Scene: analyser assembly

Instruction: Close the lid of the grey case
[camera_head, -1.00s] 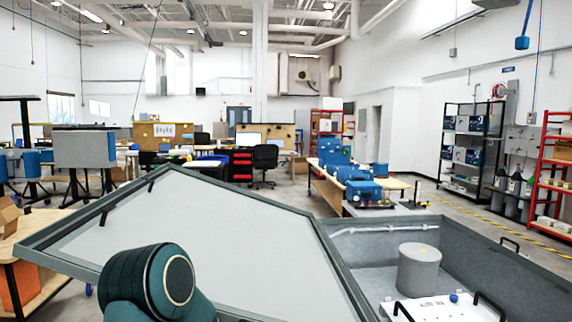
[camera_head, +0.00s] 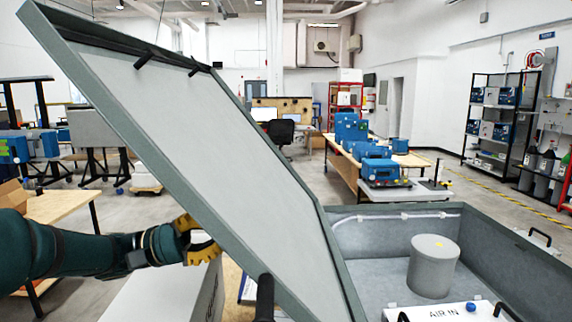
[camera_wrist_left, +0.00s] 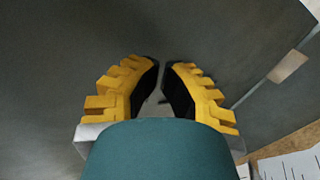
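The grey case (camera_head: 380,213) stands open at the lower right, with a grey cylinder (camera_head: 433,265) and a white "AIR IN" panel (camera_head: 445,313) inside. Its large lid (camera_head: 190,130) stands raised and steeply tilted on the left side of the case, pale inner face towards me. My left gripper (camera_head: 207,243) is at the lid's outer side, close to its lower left edge. In the left wrist view its yellow fingers (camera_wrist_left: 161,66) have their tips close together before the dark lid surface (camera_wrist_left: 225,35), with nothing seen between them. Contact with the lid cannot be told. My right gripper is not in view.
A pale box (camera_head: 165,295) stands under my left forearm. A wooden table (camera_head: 60,205) is at the left. Behind the case is a bench with blue devices (camera_head: 385,172). The space above the case's interior is clear.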

